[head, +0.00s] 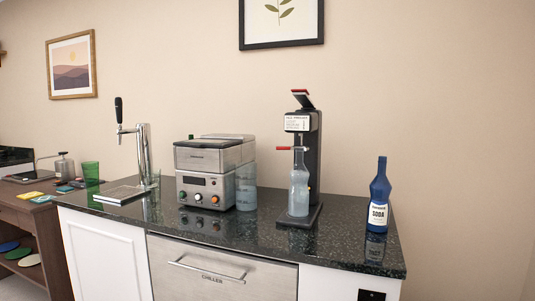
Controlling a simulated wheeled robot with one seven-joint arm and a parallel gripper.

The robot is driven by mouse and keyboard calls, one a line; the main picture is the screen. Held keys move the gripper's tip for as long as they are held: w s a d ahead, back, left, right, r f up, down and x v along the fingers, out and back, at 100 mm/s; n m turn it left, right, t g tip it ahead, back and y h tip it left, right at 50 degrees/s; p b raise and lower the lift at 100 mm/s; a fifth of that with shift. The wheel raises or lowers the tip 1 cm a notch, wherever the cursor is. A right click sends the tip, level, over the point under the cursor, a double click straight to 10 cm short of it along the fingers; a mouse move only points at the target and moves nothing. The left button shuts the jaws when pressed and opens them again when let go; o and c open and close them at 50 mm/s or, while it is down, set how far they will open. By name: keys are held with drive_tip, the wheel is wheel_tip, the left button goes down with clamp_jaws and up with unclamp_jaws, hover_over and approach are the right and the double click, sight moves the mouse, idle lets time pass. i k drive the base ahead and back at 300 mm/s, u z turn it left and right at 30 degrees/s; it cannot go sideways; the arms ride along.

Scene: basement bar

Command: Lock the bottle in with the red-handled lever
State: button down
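A clear bluish bottle (299,188) stands upright on the base of a black dispensing machine (315,165) on the counter. Its neck reaches up to the machine's head. A red-handled lever (284,148) sticks out to the left from the machine near the bottle's top, roughly level. Whether the lever grips the bottle is too small to tell. A second, dark handle with a red edge (303,99) tilts up on top of the machine. My gripper does not show in the head view.
A blue soda bottle (378,196) stands right of the machine on the dark counter (345,235). A steel appliance (213,172) and a translucent pitcher (246,188) stand to its left. Further left are a tap (143,155) and a green cup (91,172). A chiller drawer handle (205,270) juts out below.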

sight(306, 148)
drive_tip(key=u, duration=0.45)
drive_tip(key=i, duration=1.2)
drive_tip(key=z, duration=0.05)
